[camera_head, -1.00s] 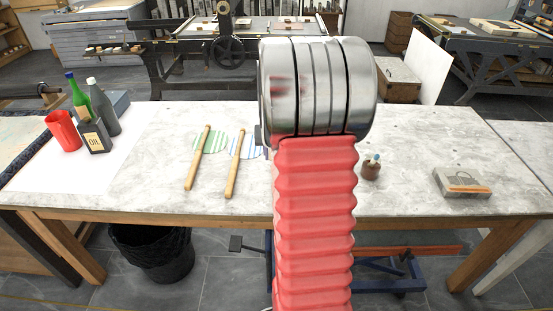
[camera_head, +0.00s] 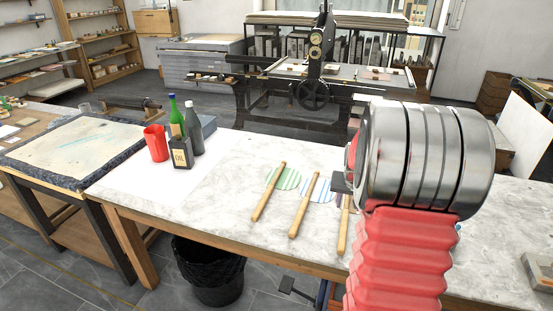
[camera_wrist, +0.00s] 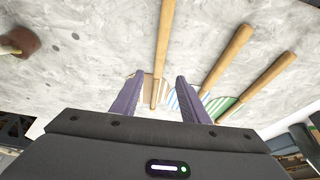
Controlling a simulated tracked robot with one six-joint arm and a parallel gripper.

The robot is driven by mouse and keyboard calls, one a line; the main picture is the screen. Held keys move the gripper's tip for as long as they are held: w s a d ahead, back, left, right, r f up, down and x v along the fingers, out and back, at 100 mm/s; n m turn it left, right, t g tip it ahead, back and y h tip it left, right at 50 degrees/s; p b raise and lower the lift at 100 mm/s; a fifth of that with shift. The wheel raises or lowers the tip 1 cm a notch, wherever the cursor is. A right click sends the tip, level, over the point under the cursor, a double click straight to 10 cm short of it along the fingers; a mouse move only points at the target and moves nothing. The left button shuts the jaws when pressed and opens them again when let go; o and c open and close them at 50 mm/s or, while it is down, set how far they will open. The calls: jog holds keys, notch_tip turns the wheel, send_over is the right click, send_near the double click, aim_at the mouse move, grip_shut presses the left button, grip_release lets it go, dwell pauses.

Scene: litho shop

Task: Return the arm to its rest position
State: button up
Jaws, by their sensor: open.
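My arm rises at the right of the head view, with a red ribbed sleeve and a banded metal joint that hide part of the worktable (camera_head: 240,160). A dark piece of my gripper's end shows just left of the joint there; its fingers are hidden. In the wrist view my gripper (camera_wrist: 159,76) is open, two purple-grey fingers apart, with nothing held between them. Beyond the fingers a wooden stick (camera_wrist: 164,40) lies on the worktable, its striped disc partly seen between the fingertips. Whether the fingers touch the table cannot be told.
Two more sticks (camera_head: 268,192) (camera_head: 304,205) lie by green and blue striped discs. A red cup (camera_head: 156,143), a green bottle (camera_head: 176,118), a grey bottle (camera_head: 194,130) and an oil can (camera_head: 182,153) stand at left. A black bin (camera_head: 210,272) is below. Bare tabletop lies between.

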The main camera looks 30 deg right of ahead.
jog(key=s+a+f+g+y, duration=0.1)
jog(key=s+a+f, duration=0.1)
jog(key=s+a, duration=0.35)
jog(key=s+a+r+n+t, duration=0.1)
jog(key=s+a+r+n, duration=0.2)
jog(key=a, duration=0.8)
jog(key=s+a+r+n+t+y, duration=0.1)
jog(key=s+a+r+n, duration=0.2)
jog(key=a+r, duration=0.4)
jog(key=s+a+r+n+t+y, duration=0.1)
jog(key=s+a+r+n, duration=0.2)
jog(key=a, duration=1.4)
jog(key=v, duration=0.3)
jog(key=shift+r, duration=0.2)
